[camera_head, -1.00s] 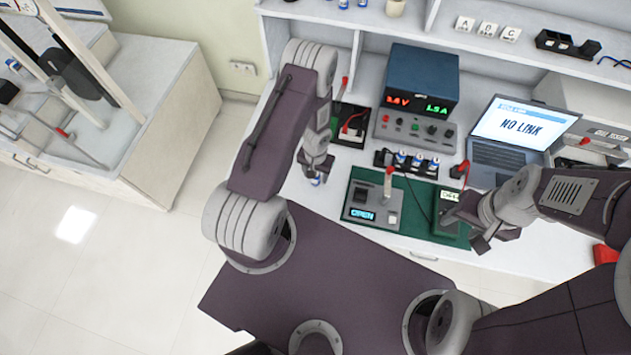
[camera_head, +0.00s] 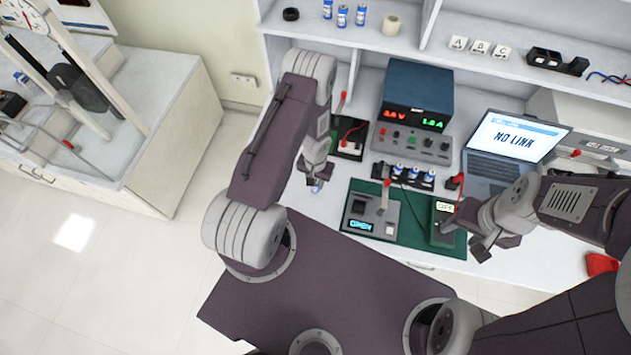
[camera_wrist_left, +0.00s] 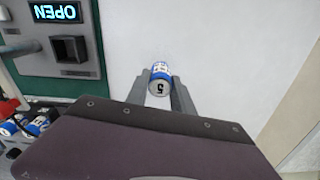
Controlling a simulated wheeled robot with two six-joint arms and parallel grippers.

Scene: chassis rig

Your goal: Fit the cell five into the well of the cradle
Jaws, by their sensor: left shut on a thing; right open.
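Cell five (camera_wrist_left: 159,84), a small blue-and-white cylinder with a 5 on its end, is between the fingers of my left gripper (camera_wrist_left: 160,92), which is shut on it. In the head view the cell (camera_head: 316,188) shows small below my left gripper (camera_head: 317,180), left of the green mat. The cradle (camera_head: 384,228) is a grey box with a lit OPEN display and an upright lever. Its square dark well (camera_wrist_left: 69,49) looks empty in the left wrist view, up and left of the cell. My right gripper (camera_head: 478,246) is open beside the handheld meter (camera_head: 443,232).
A rack (camera_head: 404,176) of several blue cells stands behind the green mat (camera_head: 412,230). Behind it are a power supply (camera_head: 417,95) and a laptop (camera_head: 503,150) reading NO LINK. The white bench left of the cradle is clear.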

